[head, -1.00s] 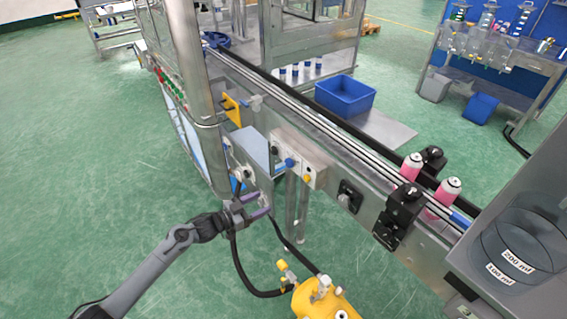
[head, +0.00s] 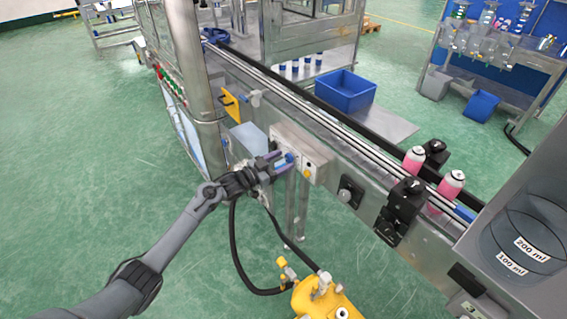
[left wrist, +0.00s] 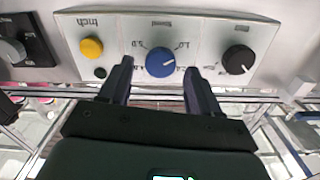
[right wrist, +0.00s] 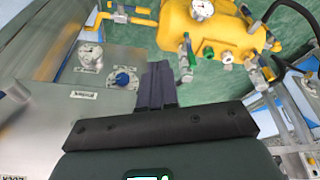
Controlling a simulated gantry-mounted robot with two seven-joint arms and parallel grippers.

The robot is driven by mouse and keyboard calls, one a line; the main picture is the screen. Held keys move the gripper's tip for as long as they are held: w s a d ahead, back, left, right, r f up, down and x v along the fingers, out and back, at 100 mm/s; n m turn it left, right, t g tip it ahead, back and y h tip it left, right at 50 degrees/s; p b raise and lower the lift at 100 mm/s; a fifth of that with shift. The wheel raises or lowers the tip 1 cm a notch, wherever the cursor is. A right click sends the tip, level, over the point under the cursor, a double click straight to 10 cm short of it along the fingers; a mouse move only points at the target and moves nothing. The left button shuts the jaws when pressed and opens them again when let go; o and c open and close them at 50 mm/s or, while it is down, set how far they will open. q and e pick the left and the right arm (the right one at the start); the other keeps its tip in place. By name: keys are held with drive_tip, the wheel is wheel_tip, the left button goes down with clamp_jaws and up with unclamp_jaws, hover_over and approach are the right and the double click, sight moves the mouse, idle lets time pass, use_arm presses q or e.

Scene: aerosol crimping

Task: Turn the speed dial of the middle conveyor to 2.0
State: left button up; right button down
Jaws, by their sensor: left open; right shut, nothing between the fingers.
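The middle conveyor's control panel (head: 311,167) is a light box on the conveyor's side. Its blue speed dial (left wrist: 160,62) shows in the left wrist view, with a white pointer line and printed numbers around it, among them 1.0. My left gripper (left wrist: 157,85) is open, with one finger on each side of the dial, and no clear contact shows. In the head view my left gripper (head: 281,161) is at the panel and partly covers the dial (head: 290,158). My right gripper (right wrist: 158,85) is shut and empty, seen only in its own wrist view.
A yellow button (left wrist: 91,47) and a black knob (left wrist: 238,59) flank the dial. A yellow tank (head: 325,299) stands below.

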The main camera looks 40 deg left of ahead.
use_arm(q)
drive_tip(key=shift+w+d, duration=0.15)
drive_tip(key=shift+w, duration=0.5)
drive_tip(key=c, duration=1)
drive_tip(key=shift+c, duration=0.2)
drive_tip(key=shift+m, duration=0.4)
drive_tip(key=m, duration=1.1)
drive_tip(key=shift+d+f, duration=0.1)
